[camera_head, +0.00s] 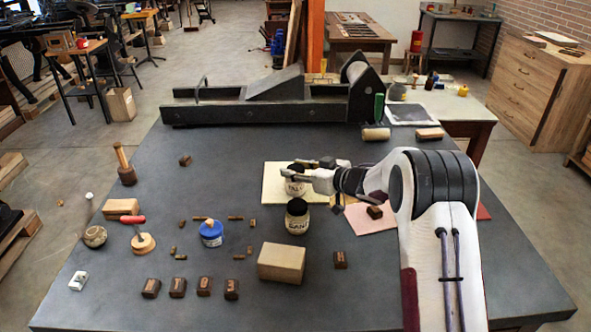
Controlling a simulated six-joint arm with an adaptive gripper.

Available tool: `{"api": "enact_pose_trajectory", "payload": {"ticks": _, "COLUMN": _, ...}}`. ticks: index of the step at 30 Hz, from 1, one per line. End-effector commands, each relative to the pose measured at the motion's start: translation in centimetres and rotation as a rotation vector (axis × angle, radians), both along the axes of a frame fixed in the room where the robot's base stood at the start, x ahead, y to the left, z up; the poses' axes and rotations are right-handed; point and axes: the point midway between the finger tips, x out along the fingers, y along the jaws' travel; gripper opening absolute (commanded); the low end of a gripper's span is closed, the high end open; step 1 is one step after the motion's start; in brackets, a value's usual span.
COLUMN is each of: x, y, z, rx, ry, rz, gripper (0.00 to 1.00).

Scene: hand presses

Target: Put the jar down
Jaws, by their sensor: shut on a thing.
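My gripper (291,171) reaches in from the right and is shut on a jar (294,188) with a pale, lettered body and a dark top. The fingers partly hide its upper part. The jar appears over or on a cream sheet (274,194) on the dark table (213,283); I cannot tell whether its base touches. A second, similar jar (297,220) with a black lid stands upright on the table, just nearer the camera.
A dark press bed (270,113) spans the back. A wooden block (282,263), a blue tub (211,233) and several small wooden type blocks (204,286) lie in front. A pink sheet (353,221) lies right of the jars. The table's left middle has clear patches.

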Motion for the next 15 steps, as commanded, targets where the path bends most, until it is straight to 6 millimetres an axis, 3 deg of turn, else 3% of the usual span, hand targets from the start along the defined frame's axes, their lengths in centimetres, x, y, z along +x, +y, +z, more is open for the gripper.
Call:
{"api": "enact_pose_trajectory", "payload": {"ticks": 14, "x": 0.04, "y": 0.01, "z": -0.24, "rx": 0.002, "ry": -0.002, "rz": 0.0, "gripper": 0.07}}
{"api": "enact_pose_trajectory", "payload": {"ticks": 15, "x": 0.02, "y": 0.01, "z": -0.28, "rx": 0.001, "ry": -0.001, "rz": 0.0, "gripper": 0.45}}
